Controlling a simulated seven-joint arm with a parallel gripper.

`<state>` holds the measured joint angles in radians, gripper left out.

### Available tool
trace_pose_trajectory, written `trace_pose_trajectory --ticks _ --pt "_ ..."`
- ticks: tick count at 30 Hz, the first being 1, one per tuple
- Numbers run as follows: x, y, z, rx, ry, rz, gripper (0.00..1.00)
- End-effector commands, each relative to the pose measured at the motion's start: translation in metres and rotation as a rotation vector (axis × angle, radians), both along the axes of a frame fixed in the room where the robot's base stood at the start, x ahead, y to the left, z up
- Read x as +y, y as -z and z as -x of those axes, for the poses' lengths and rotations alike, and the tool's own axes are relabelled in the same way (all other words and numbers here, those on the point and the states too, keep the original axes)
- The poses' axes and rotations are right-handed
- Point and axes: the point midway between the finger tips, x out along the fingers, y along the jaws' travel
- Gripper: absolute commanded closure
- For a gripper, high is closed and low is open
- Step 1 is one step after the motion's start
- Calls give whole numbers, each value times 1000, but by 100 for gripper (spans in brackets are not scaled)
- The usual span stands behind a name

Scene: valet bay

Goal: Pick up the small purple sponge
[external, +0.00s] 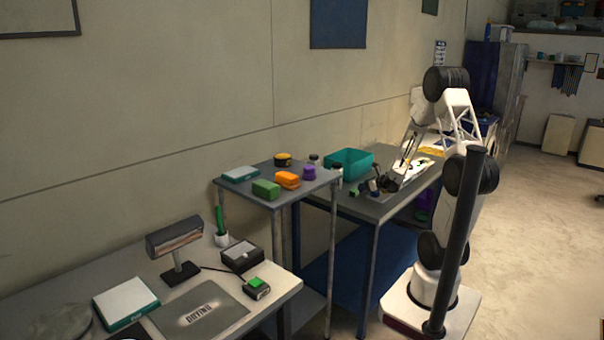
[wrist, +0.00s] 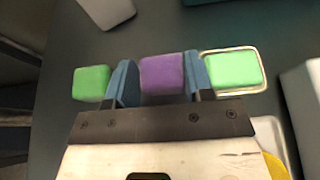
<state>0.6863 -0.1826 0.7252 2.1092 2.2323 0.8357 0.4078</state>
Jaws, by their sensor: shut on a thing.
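The small purple sponge (wrist: 162,75) sits between the two blue fingers of my gripper (wrist: 160,83) in the wrist view. The fingers press on its left and right sides, so my gripper is shut on it. In the external view my gripper (external: 385,184) is low over the dark table on the right. The sponge cannot be made out there. From these views I cannot tell whether the sponge touches the table.
A green block (wrist: 91,83) is close outside the left finger. Another green block (wrist: 234,70), with a pale rim around it, is close outside the right finger. A teal bin (external: 349,163) stands behind my gripper. A raised table (external: 276,187) holds several coloured items.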

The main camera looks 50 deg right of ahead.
Motion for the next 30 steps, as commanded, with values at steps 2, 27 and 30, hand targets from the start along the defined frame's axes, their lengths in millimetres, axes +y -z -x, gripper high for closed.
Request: trace_pose_trajectory --ticks 2,27,30 --pt "5 14 7 23 0 -14 74" --pt "2 -89 3 7 0 -5 74" --pt "2 -94 3 6 0 -4 74"
